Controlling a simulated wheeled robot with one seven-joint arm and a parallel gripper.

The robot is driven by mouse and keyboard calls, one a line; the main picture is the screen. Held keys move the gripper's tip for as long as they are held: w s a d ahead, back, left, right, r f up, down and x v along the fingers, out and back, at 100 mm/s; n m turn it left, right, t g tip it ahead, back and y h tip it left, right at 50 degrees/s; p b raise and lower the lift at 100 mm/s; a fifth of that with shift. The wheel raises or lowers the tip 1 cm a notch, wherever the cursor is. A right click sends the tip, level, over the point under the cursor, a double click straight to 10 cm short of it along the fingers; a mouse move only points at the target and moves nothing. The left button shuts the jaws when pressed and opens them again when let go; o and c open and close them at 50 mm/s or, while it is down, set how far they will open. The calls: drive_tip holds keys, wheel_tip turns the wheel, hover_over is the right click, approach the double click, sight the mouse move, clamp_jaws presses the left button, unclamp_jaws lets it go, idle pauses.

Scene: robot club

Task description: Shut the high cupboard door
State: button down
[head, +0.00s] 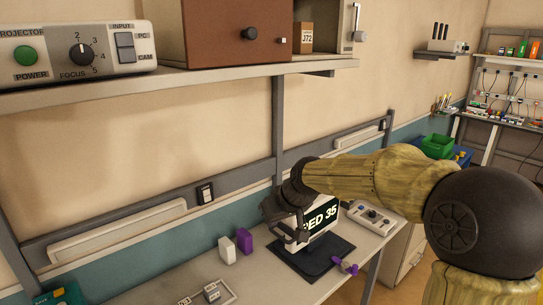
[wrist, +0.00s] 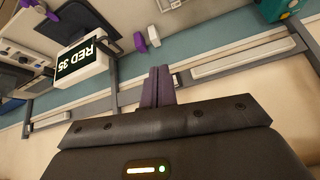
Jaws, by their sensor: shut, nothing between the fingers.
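The high cupboard (head: 344,30) stands on the upper shelf, cut off by the top of the head view. The door's hinge and exact angle cannot be told. My gripper (head: 272,212) is well below the shelf, in front of the wall and above the bench, apart from the door. In the wrist view its two fingers (wrist: 158,86) are together and empty. The cupboard is not in the wrist view.
The shelf (head: 180,80) has a front edge and a grey upright below it. A projector control box (head: 75,50) sits left of the cupboard. A RED 35 display (head: 320,222) and small white and purple blocks stand on the bench below.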

drive_tip(key=s+d+f+m+g+h+b, duration=0.1)
drive_tip(key=s+d+f+m, duration=0.1)
drive_tip(key=s+d+f, duration=0.3)
drive_tip(key=s+d+f+m+g+h+b, duration=0.1)
drive_tip(key=s+d+f+m+g+h, duration=0.1)
drive_tip(key=s+f, duration=1)
drive_tip(key=s+d+m, duration=0.1)
drive_tip(key=s+d, duration=0.1)
drive_tip(key=s, duration=0.3)
drive_tip(key=shift+d+h, duration=0.3)
drive_tip(key=shift+d, duration=0.1)
drive_tip(key=shift+s+f, duration=0.1)
